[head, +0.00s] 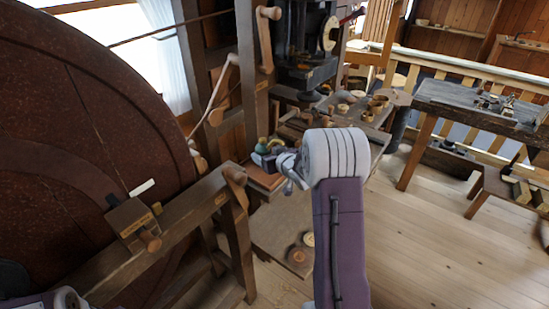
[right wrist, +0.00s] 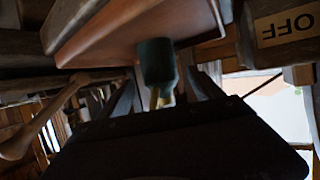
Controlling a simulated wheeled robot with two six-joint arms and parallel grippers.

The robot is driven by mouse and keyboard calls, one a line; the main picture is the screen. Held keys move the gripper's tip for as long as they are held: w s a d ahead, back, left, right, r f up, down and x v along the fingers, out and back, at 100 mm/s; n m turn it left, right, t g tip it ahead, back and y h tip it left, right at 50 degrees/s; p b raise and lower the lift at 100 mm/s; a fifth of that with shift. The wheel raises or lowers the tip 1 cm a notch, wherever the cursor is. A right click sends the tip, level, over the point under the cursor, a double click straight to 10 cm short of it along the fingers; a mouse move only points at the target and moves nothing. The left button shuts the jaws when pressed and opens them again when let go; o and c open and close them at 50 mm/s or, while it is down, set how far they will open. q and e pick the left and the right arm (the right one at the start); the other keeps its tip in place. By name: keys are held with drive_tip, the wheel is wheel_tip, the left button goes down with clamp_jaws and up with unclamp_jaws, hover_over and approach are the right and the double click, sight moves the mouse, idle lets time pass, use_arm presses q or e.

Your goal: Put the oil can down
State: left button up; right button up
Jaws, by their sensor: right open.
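The oil can (head: 262,145), a small green can with a brass-coloured spout, is on a reddish-brown board (head: 265,178) beside the wooden frame. In the right wrist view the can (right wrist: 156,62) shows against the underside-up picture of that board (right wrist: 125,28). My right gripper (head: 267,155) is open at the can. Its two dark fingers (right wrist: 160,95) stand apart on either side of the can and spout, with gaps visible. In the head view the gripper partly hides the can. My left gripper is out of view.
A big dark-red wheel (head: 80,130) and its wooden frame (head: 185,230) fill the left. A bench (head: 350,115) with several turned wooden pieces is behind. A low board (head: 275,235) holds small round pieces. Open floor (head: 440,250) lies right.

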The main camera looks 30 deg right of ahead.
sight(267, 186)
drive_tip(key=v, duration=0.6)
drive_tip(key=shift+s+r, duration=0.15)
drive_tip(key=shift+s, duration=0.2)
drive_tip(key=shift+a+f, duration=0.25)
drive_tip(key=s+a+f+g, duration=0.4)
drive_tip(key=a+f, duration=0.1)
drive_tip(key=shift+s+f, duration=0.1)
drive_tip(key=shift+s, duration=0.25)
drive_tip(key=s+a+f+g, duration=0.3)
drive_tip(key=s+a, duration=0.3)
drive_tip(key=s, duration=0.4)
drive_tip(key=s+a+f+g+y, duration=0.1)
drive_tip(key=s+a+f+g, duration=0.2)
drive_tip(key=s, duration=0.6)
drive_tip(key=a+g, duration=0.2)
drive_tip(key=a, duration=0.1)
drive_tip(key=shift+s+a+f+n, duration=0.2)
drive_tip(key=shift+s+n, duration=0.1)
drive_tip(key=shift+s, duration=0.05)
drive_tip(key=shift+o, duration=0.5)
drive_tip(key=shift+w, duration=0.1)
